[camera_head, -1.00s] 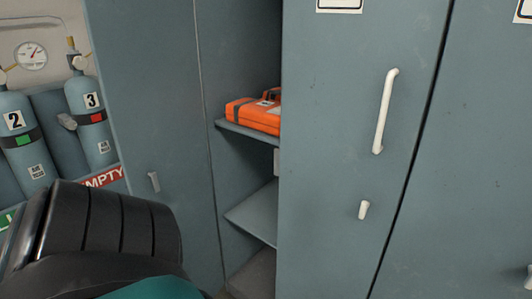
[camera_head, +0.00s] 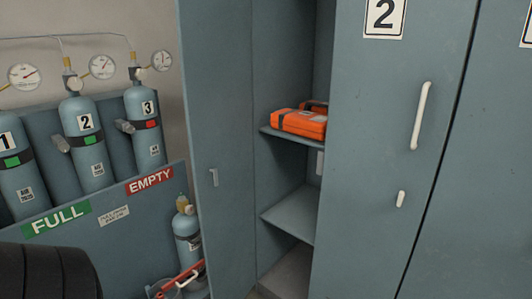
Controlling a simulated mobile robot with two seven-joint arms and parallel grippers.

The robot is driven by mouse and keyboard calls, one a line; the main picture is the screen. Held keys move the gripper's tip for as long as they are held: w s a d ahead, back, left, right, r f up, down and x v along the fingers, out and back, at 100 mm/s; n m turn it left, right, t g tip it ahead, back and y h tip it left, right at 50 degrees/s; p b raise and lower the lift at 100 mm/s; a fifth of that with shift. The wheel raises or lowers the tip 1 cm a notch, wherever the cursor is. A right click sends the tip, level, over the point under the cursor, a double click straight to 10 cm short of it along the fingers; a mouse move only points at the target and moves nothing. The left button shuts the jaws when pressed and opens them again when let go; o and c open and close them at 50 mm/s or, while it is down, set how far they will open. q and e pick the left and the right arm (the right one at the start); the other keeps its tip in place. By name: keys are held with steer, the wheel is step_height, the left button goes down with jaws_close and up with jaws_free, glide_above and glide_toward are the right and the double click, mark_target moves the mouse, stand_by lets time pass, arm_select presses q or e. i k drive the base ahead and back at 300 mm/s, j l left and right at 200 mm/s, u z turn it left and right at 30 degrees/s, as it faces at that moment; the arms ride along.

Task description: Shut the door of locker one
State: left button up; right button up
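The door of locker one (camera_head: 218,120) stands open at the left of the locker, a tall grey-blue panel with a small latch piece (camera_head: 213,177) on the face I see. The open locker behind it shows shelves (camera_head: 292,213) and an orange case (camera_head: 300,122) on the upper shelf. The door's number and its other face are hidden from me. A dark ribbed part of my arm shows at the bottom left, left of the door and apart from it in the picture. Neither gripper's fingers are in view.
Locker two's door (camera_head: 385,150), with a white handle (camera_head: 421,115), is shut on the right. To the left, numbered cylinders (camera_head: 88,145) stand in a rack with FULL and EMPTY signs.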

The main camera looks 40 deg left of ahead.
mark_target(214, 37)
steer(key=u, duration=1.15)
